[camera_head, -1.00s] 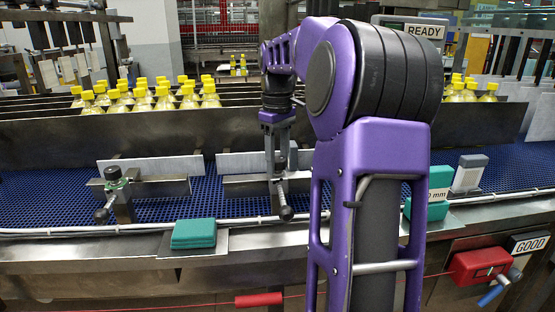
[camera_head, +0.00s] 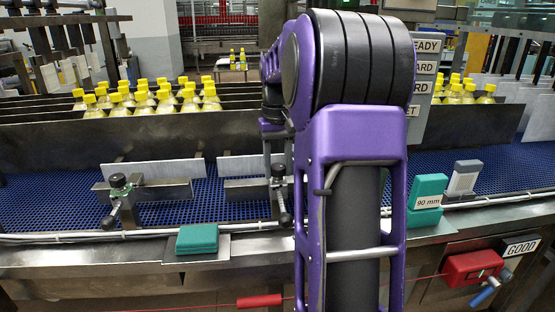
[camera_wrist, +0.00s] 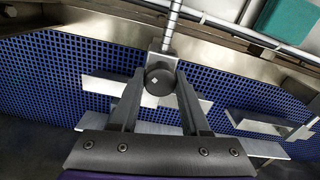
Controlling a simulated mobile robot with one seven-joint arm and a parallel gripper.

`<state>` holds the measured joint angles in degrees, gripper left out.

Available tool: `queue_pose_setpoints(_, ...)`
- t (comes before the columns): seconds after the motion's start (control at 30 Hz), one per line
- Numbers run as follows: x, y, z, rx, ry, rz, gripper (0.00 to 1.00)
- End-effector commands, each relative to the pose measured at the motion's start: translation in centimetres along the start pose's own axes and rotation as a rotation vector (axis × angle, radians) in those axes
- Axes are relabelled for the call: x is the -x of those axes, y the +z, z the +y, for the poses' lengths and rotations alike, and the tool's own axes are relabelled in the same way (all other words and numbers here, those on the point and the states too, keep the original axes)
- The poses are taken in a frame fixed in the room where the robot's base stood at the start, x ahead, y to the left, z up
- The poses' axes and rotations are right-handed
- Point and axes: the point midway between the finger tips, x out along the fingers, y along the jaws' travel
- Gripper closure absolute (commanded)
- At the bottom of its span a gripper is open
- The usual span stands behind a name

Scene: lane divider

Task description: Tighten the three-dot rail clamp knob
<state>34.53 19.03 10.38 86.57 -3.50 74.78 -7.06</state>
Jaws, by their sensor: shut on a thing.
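Two rail clamps with dark round knobs show at the belt's front edge. My gripper (camera_wrist: 160,78) points down at the right-hand clamp, its two fingers on either side of that clamp's knob (camera_wrist: 159,80) and shut on it. A small pale mark shows on the knob top; I cannot make out three dots. In the head view this clamp (camera_head: 279,195) is partly hidden by my arm. The other clamp's knob (camera_head: 118,181) stands free at the left, with its ball-ended lever (camera_head: 108,222) below it.
A teal block (camera_head: 197,238) lies on a plate at the front. A teal 90 mm block (camera_head: 427,192) and a grey block (camera_head: 463,177) stand right of my arm. Metal rails (camera_head: 152,170) stand over the blue belt (camera_head: 75,206). Yellow-capped bottles (camera_head: 150,102) fill lanes behind.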

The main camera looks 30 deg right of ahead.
Motion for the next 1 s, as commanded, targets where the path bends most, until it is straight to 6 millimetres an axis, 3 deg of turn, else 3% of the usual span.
queue_pose_setpoints(1.0,0.26,-0.08,0.15,-0.903,-0.002,0.008,1.00)
